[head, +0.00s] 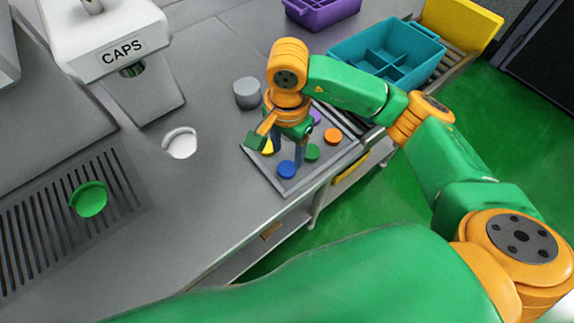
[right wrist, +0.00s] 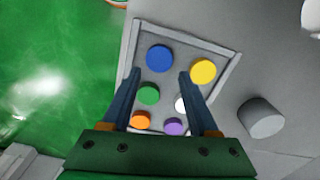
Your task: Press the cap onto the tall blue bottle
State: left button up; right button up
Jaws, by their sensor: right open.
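A blue disc that looks like a cap (head: 287,169) lies on a square grey tray (head: 264,171); it also shows in the right wrist view (right wrist: 159,58). No tall blue bottle can be made out in either view. My right gripper (head: 278,152) points down over the tray, open, with nothing between its fingers. In the right wrist view its fingertips (right wrist: 159,74) are apart, between the blue disc and a yellow disc (right wrist: 203,71). Green (right wrist: 148,94), white (right wrist: 181,104), orange (right wrist: 141,120) and purple (right wrist: 174,127) discs lie nearer the palm. My left gripper is out of view.
A grey cylinder (head: 247,93) stands beside the tray. A white dispenser marked CAPS (head: 122,57), a white ring-like piece (head: 180,143) and a green round piece (head: 88,199) on a slotted grille are to the left. A teal divided crate (head: 345,50) and purple crate (head: 322,13) stand behind.

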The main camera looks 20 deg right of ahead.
aim_at(288, 167)
jog(key=shift+s, duration=0.15)
notch_tip(288, 167, down, 4)
jog(key=shift+f+p, duration=0.1)
jog(key=shift+p, duration=0.95)
jog(key=shift+f, duration=0.5)
grip_shut()
